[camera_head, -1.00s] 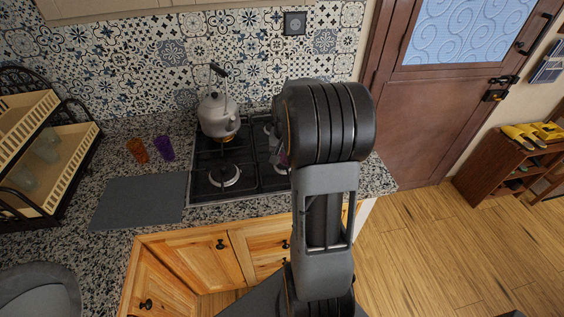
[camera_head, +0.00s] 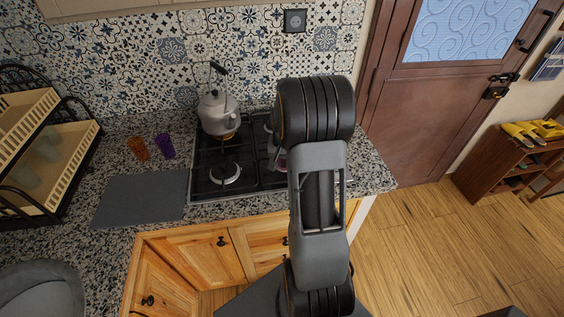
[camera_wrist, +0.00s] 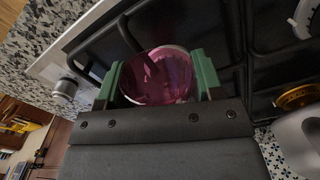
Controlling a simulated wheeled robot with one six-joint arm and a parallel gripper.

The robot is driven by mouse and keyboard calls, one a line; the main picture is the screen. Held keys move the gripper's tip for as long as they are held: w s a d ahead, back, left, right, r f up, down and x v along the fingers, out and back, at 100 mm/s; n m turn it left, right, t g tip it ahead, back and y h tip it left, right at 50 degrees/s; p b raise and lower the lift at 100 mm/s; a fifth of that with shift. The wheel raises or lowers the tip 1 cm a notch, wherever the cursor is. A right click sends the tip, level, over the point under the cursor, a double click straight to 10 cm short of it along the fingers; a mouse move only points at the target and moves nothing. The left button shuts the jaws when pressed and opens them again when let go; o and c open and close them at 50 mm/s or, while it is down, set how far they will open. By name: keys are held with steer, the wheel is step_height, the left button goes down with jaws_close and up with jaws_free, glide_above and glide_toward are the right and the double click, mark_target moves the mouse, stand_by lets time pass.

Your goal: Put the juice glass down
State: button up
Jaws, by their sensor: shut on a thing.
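The juice glass, a pink see-through glass (camera_wrist: 158,80), sits between the two green fingertips of my gripper (camera_wrist: 157,76) in the wrist view. My gripper is shut on it, one finger on each side. The glass is over the black stove (camera_wrist: 225,45); whether its base touches the stove I cannot tell.
A kettle (camera_head: 217,112) stands on the back left burner. An orange glass (camera_head: 138,148) and a purple glass (camera_head: 165,146) stand on the speckled counter to the left. A grey mat (camera_head: 142,199) lies before them, beside a dish rack (camera_head: 75,165). The counter strip right of the stove (camera_head: 372,176) looks clear.

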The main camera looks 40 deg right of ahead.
steer(key=shift+f, duration=0.2)
steer(key=o, duration=0.9)
steer(key=shift+o, duration=0.2)
